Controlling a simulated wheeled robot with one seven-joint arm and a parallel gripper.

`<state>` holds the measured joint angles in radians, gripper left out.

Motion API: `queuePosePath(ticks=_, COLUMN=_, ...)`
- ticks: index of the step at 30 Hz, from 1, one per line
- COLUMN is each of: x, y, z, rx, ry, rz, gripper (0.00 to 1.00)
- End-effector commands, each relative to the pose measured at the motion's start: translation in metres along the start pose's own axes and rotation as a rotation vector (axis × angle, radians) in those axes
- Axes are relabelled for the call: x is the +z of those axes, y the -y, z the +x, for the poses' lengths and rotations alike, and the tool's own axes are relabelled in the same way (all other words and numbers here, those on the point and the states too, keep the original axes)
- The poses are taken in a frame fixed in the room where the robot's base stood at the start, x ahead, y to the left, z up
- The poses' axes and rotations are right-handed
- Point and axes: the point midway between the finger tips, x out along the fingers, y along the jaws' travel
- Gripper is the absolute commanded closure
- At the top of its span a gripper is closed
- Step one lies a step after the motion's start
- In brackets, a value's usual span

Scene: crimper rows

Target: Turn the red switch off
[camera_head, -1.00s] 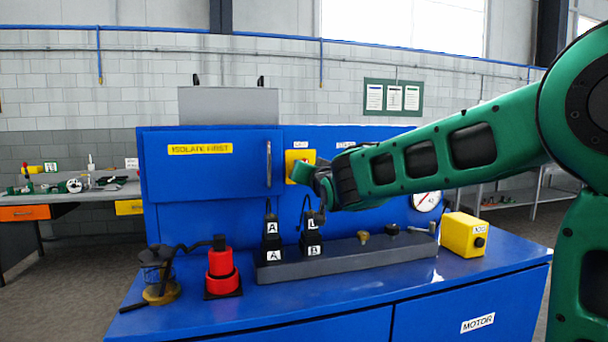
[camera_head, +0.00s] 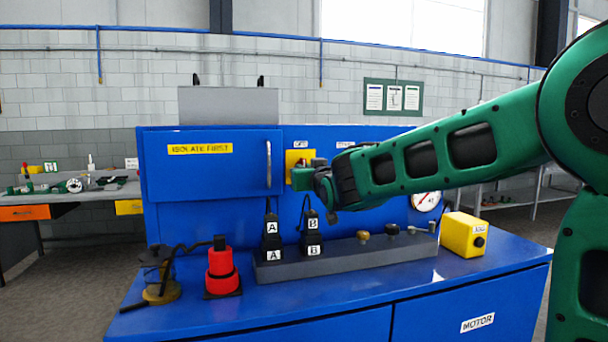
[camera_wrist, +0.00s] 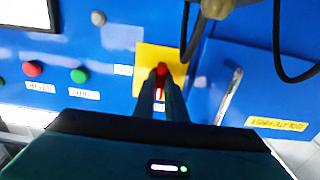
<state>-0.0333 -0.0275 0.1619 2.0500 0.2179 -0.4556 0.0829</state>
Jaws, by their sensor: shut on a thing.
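The red switch (camera_wrist: 163,70) shows in the wrist view as a small red handle on a yellow plate (camera_wrist: 146,62). My gripper (camera_wrist: 161,75) is at the plate, its two narrow fingers shut on the red switch. In the head view the yellow plate (camera_head: 296,157) is on the upright blue panel, right of the cabinet door. My gripper (camera_head: 300,178) lies in front of its lower part there and hides most of the switch. The small labels by the plate are too blurred to read surely.
Black plugs (camera_head: 312,235) with cables stand on a grey rail (camera_head: 350,254) below my gripper. A red and black part (camera_head: 223,270) stands left, a yellow box (camera_head: 464,235) right. In the wrist view, red (camera_wrist: 32,69) and green (camera_wrist: 79,75) buttons and a hanging cable (camera_wrist: 278,45) flank the switch.

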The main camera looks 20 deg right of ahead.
Motion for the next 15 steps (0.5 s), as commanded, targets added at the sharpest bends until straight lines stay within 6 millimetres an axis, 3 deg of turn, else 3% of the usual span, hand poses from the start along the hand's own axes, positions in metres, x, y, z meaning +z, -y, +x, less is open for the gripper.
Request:
queuePosePath(ticks=4, x=0.0070, y=-0.0003, z=-0.0001, rx=0.000, ry=0.014, rz=-0.002, gripper=1.00)
queuePosePath(ticks=5, x=0.0070, y=-0.0003, z=-0.0001, rx=0.000, ry=0.014, rz=-0.002, gripper=0.87)
queuePosePath(ticks=7, x=0.0064, y=-0.0003, z=-0.0001, rx=0.000, ry=0.013, rz=-0.001, gripper=0.70)
queuePosePath(ticks=15, x=0.0026, y=-0.0001, z=-0.0002, rx=0.000, ry=0.005, rz=0.000, gripper=0.70)
